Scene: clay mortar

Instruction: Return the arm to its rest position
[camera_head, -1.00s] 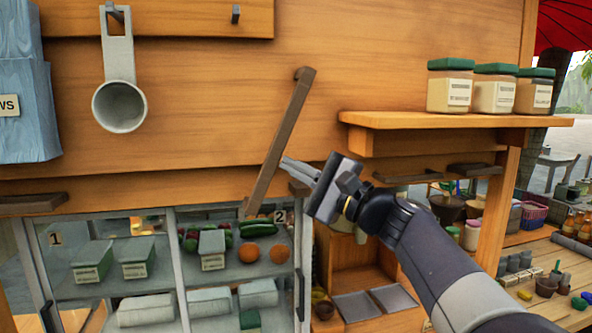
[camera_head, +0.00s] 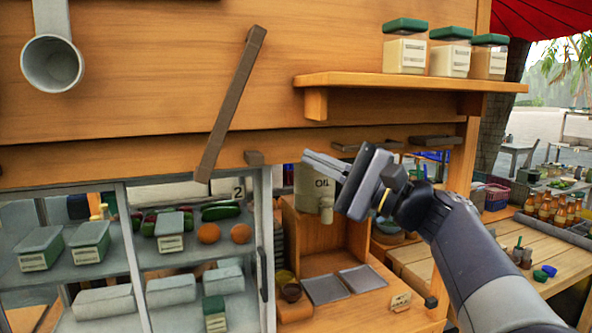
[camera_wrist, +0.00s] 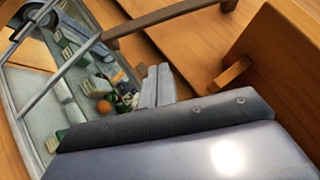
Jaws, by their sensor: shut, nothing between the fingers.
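My gripper (camera_head: 322,162) is at the end of my raised arm, in the middle right of the head view. Its fingers are together with nothing between them, and they point left. It is in front of the wooden cabinet, just right of the display case, with the OIL container (camera_head: 312,183) behind it. In the wrist view my gripper (camera_wrist: 157,86) points toward the glass display case (camera_wrist: 75,85), which looks tilted there. I see no contact between the fingers and anything else.
A dark wooden bar (camera_head: 230,105) slants across the panel left of my gripper. A shelf (camera_head: 400,82) with green-lidded jars sticks out above my arm. A wooden table (camera_head: 440,262) with bottles stands at the right. A metal scoop (camera_head: 52,62) hangs at upper left.

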